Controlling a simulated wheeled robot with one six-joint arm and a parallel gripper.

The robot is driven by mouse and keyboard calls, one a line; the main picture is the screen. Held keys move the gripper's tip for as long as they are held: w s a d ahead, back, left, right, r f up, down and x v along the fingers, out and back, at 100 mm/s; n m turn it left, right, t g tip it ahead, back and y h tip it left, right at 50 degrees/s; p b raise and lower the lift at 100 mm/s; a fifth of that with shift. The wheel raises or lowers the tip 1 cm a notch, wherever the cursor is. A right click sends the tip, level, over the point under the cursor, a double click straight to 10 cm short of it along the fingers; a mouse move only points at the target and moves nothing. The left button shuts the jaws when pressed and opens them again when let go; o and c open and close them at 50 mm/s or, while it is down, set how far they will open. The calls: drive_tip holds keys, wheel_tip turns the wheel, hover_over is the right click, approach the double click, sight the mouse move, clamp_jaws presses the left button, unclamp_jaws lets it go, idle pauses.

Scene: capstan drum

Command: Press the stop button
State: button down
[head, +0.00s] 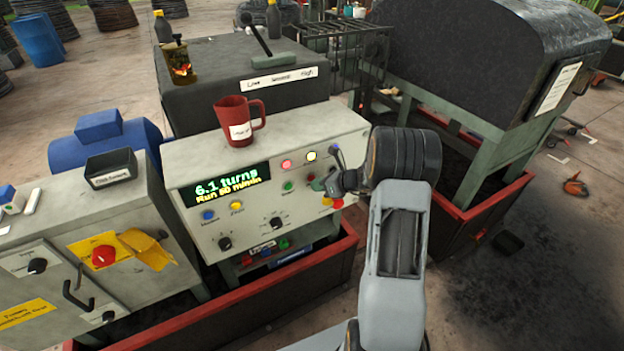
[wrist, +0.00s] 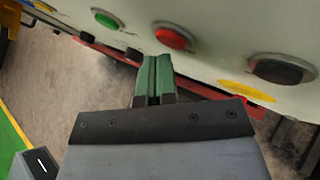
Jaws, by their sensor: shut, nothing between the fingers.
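The control panel (head: 255,190) is a pale box whose display (head: 220,185) reads 6.1 turns and a run line. In the head view, my gripper (head: 317,185) is at the panel's right part, its green fingertips close to the buttons. In the wrist view, the green fingers (wrist: 155,62) are shut together and empty. A red button (wrist: 174,37), likely the stop button, is just right of the fingertips. A green button (wrist: 105,18) is to their left, and a dark round control (wrist: 281,70) is further right. I cannot tell whether the fingertips touch the panel.
A red mug (head: 238,122) stands on top of the panel. A blue button (head: 208,215), a yellow button (head: 236,207) and black knobs are lower left. A red-edged trough (head: 290,280) runs below. A dark, rounded machine (head: 480,70) stands behind my arm.

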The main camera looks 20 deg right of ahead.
drive_tip(key=shift+w, duration=0.4)
idle(0.4)
idle(0.4)
drive_tip(key=shift+s, duration=0.8)
drive_tip(key=shift+s+d, duration=0.25)
drive_tip(key=shift+s, duration=1.05)
drive_tip(key=shift+s+d, duration=0.1)
drive_tip(key=shift+s, duration=1.1)
